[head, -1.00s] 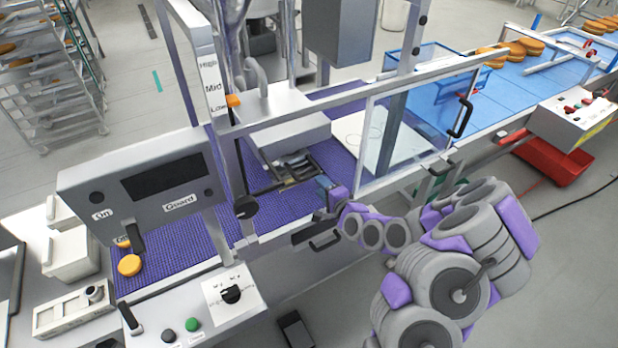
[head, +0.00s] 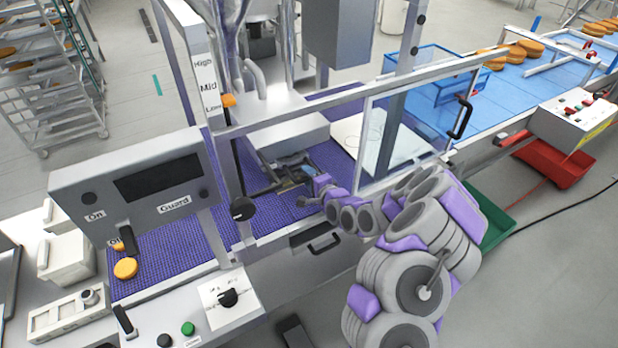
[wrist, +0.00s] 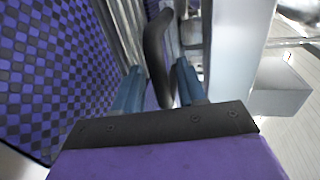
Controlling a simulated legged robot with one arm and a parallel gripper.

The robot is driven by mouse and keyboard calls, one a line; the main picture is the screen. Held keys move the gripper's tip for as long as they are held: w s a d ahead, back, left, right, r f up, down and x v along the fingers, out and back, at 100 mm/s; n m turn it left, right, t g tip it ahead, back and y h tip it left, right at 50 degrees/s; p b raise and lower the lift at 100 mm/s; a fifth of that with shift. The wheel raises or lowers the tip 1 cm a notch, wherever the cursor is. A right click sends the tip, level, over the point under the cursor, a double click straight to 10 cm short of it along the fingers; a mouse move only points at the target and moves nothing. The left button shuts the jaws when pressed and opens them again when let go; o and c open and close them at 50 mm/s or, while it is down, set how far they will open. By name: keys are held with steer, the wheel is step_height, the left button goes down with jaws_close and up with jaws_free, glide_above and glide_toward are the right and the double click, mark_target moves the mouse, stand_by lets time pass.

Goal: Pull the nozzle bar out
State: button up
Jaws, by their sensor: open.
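The nozzle bar (head: 278,176), a dark metal piece, sits under the grey hopper box over the purple belt in the head view. My gripper (head: 306,174) reaches through the frame opening to its near right end, partly hiding it. In the wrist view, a dark curved handle (wrist: 155,45) stands between the two blue fingers of my gripper (wrist: 158,78). The fingers are open, one on each side of the handle. I cannot tell whether either finger touches it. Silver metal parts (wrist: 127,25) lie behind the handle.
The control panel (head: 130,190) stands at left. An orange round (head: 125,268) lies on the purple belt (head: 175,250). A green tray (head: 497,222) is at right.

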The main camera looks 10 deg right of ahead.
steer(key=shift+c, duration=0.2)
steer(key=shift+a, duration=0.1)
jaws_close()
